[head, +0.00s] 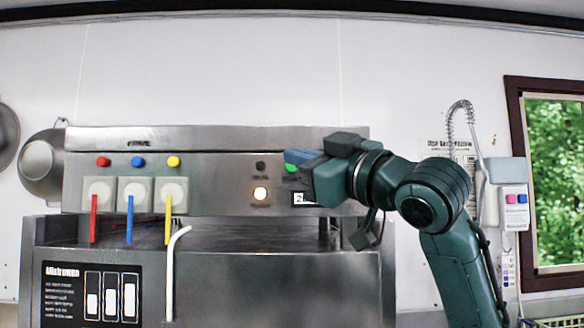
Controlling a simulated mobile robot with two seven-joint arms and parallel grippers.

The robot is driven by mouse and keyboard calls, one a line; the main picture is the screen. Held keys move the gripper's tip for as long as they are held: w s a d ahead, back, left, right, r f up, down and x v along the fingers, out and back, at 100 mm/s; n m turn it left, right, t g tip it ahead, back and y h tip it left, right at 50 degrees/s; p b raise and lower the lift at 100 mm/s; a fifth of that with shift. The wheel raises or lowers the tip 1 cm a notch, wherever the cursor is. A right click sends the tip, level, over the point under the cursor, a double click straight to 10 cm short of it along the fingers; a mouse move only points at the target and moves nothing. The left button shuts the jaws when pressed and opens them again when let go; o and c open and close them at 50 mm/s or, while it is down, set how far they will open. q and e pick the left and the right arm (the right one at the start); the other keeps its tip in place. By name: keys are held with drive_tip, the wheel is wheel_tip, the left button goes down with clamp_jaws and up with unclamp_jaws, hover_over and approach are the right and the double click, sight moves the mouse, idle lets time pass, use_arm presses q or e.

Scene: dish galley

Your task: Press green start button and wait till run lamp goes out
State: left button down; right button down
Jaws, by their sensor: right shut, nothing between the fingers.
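The green start button (291,168) shows on the right part of the steel machine's front panel, partly covered by my gripper. My right gripper (297,157) comes in from the right and is shut and empty. Its blue fingertips are at the button's upper edge in the picture; I cannot tell whether they touch it. A round lamp (260,194) below and left of the button glows warm white. A dark round lamp or button (260,166) sits above it. Their labels are too small to read. My left gripper is not in view.
A small display (303,198) is partly hidden by my gripper. Red, blue and yellow levers (129,219) stand at the panel's left, with matching coloured knobs above. A white bent handle (172,270) sticks out in front. A hose and a control box (514,207) hang on the right wall.

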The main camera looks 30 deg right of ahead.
drive_tip(key=shift+w, duration=0.1)
drive_tip(key=w+d, duration=0.4)
drive_tip(key=w, duration=0.3)
drive_tip(key=shift+w+d, duration=0.15)
drive_tip(key=shift+d, duration=0.15)
drive_tip(key=shift+w, duration=0.1)
idle(2.0)
drive_tip(key=shift+w+d, duration=0.2)
drive_tip(key=shift+w, duration=0.1)
drive_tip(key=shift+w+d, duration=0.25)
drive_tip(key=shift+w, duration=0.15)
idle(0.9)
drive_tip(key=shift+s, duration=0.15)
drive_tip(key=shift+s+a, duration=0.4)
drive_tip(key=shift+s, duration=0.2)
drive_tip(key=shift+s+a+b, duration=0.15)
drive_tip(key=shift+s+a, duration=0.3)
drive_tip(key=shift+s, duration=0.25)
drive_tip(key=shift+s+a+b, duration=0.1)
drive_tip(key=shift+s+a, duration=0.35)
drive_tip(key=shift+s, duration=0.3)
drive_tip(key=shift+s+a+b, duration=0.15)
drive_tip(key=shift+s+a, duration=0.3)
drive_tip(key=shift+s, duration=0.25)
